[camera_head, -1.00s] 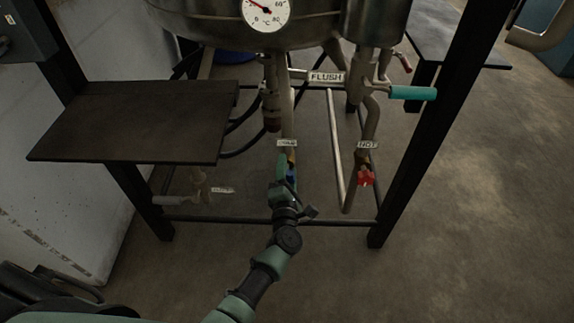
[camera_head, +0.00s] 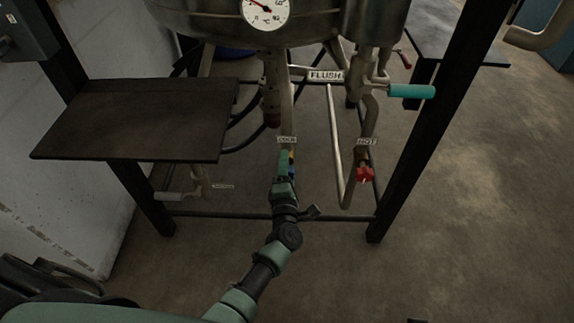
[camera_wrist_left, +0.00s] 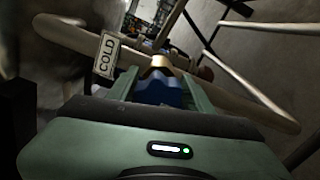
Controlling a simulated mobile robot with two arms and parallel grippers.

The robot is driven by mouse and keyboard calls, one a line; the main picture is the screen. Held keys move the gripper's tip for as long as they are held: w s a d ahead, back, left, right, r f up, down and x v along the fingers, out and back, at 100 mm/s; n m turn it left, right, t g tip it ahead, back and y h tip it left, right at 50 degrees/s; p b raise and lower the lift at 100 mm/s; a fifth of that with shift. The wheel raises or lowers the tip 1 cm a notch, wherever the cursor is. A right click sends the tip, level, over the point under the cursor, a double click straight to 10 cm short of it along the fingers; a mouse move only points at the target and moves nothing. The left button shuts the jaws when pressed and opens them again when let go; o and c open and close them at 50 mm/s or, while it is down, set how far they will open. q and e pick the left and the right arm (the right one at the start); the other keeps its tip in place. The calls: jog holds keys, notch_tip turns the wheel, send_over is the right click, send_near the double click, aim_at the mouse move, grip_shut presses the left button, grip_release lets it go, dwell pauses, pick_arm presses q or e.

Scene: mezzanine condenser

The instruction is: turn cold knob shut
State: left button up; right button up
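The blue cold knob (camera_wrist_left: 160,91) sits below a brass fitting on a pipe, under the COLD label (camera_wrist_left: 107,55). In the head view the label (camera_head: 287,140) hangs just above my left gripper (camera_head: 287,162). In the left wrist view the fingers of this gripper (camera_wrist_left: 160,88) lie on both sides of the blue knob with no clear gap, so it looks shut on it. The fingers hide much of the knob in the head view. The red hot knob (camera_head: 365,174) hangs to the right under the HOT label (camera_head: 367,141). My right gripper is not in view.
A steel vessel with a dial gauge (camera_head: 265,12) stands above. A FLUSH label (camera_head: 325,76) and a teal-handled lever (camera_head: 411,91) are at right. A dark shelf (camera_head: 135,120) juts out at left. Black frame legs (camera_head: 420,130) and low bars surround the pipes.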

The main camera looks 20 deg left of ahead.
pick_arm(q)
jog(key=shift+o, duration=0.8)
jog(key=p+v, duration=0.1)
jog(key=v, duration=0.7)
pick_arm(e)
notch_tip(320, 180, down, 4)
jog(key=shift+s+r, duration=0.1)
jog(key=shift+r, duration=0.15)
